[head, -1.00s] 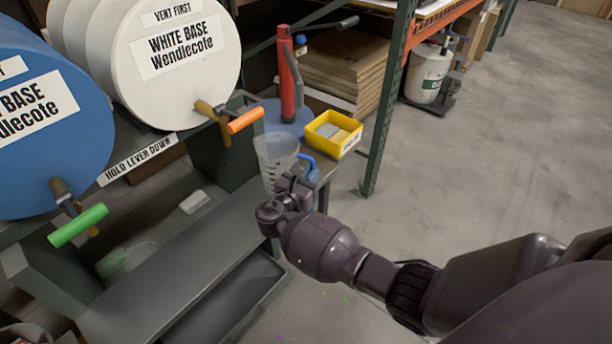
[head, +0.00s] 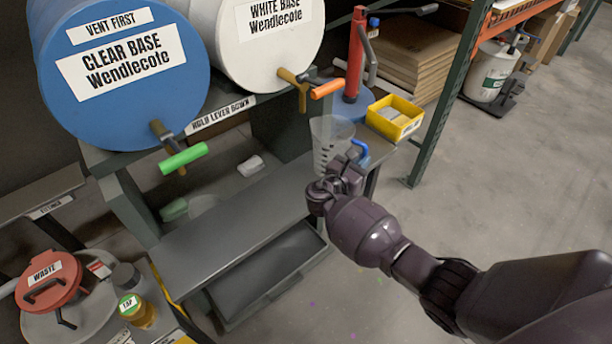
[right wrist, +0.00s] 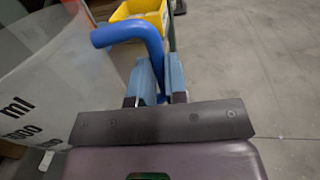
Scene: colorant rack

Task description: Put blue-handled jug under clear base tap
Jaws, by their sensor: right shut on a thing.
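The blue-handled jug (head: 330,141) is clear with dark measure marks and looks upright. It is in front of and below the white drum's orange-handled tap. My right gripper (head: 345,172) is shut on its blue handle (head: 360,152). In the right wrist view the fingers (right wrist: 156,80) sit either side of the blue handle (right wrist: 128,34), with the jug wall (right wrist: 60,75) at the left. The clear base drum (head: 125,75) is blue, and its tap (head: 172,150) has a green lever, left of the jug. My left gripper is not in view.
A grey shelf (head: 225,225) runs below the taps. The white base drum (head: 270,40), yellow bin (head: 396,118) and red pump (head: 355,60) are nearby. A red-lidded waste can (head: 48,285) stands lower left.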

